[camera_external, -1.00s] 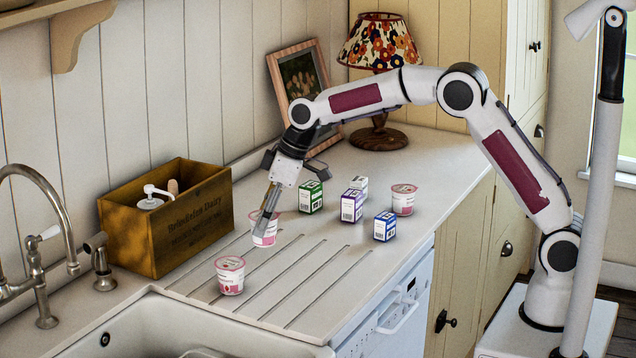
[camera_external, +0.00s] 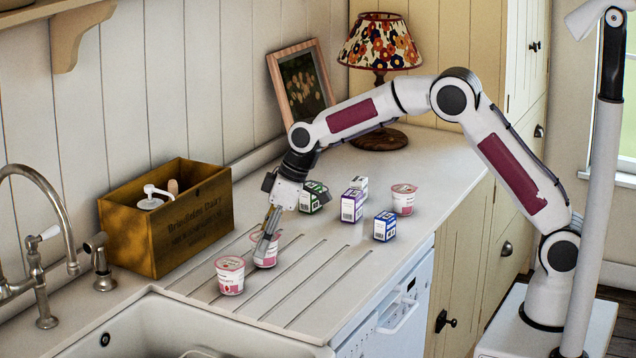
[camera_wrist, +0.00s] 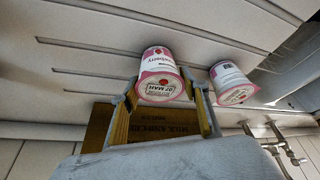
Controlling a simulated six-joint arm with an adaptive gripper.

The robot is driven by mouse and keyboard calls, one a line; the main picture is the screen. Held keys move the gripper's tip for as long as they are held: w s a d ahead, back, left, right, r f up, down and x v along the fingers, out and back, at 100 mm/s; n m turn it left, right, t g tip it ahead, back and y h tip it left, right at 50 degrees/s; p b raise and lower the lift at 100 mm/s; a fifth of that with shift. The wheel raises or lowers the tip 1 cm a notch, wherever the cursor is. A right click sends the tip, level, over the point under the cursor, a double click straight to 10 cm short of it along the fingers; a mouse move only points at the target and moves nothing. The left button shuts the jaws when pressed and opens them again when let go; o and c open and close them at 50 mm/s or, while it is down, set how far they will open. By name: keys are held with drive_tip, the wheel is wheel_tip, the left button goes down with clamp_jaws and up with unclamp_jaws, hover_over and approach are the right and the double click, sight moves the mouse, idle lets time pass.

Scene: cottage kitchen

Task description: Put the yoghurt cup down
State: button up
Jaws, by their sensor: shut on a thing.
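My gripper (camera_external: 268,238) is shut on a pink and white yoghurt cup (camera_external: 265,252) over the grooved drainboard. The cup is upright and partly hidden by the fingers. In the wrist view the held cup (camera_wrist: 159,77) sits between the two fingers (camera_wrist: 160,98). A second, similar yoghurt cup (camera_external: 230,277) stands just left of it on the drainboard, close by; it also shows in the wrist view (camera_wrist: 232,84). A third yoghurt cup (camera_external: 403,200) stands further right on the worktop. I cannot tell whether the held cup touches the surface.
A wooden crate (camera_external: 150,245) is behind on the left. The sink (camera_external: 180,330) lies in front. The drainboard's right part (camera_external: 330,262) is clear.

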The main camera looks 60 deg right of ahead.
drive_tip(key=shift+f, duration=0.15)
drive_tip(key=o, duration=1.2)
drive_tip(key=v, duration=1.2)
idle(0.4)
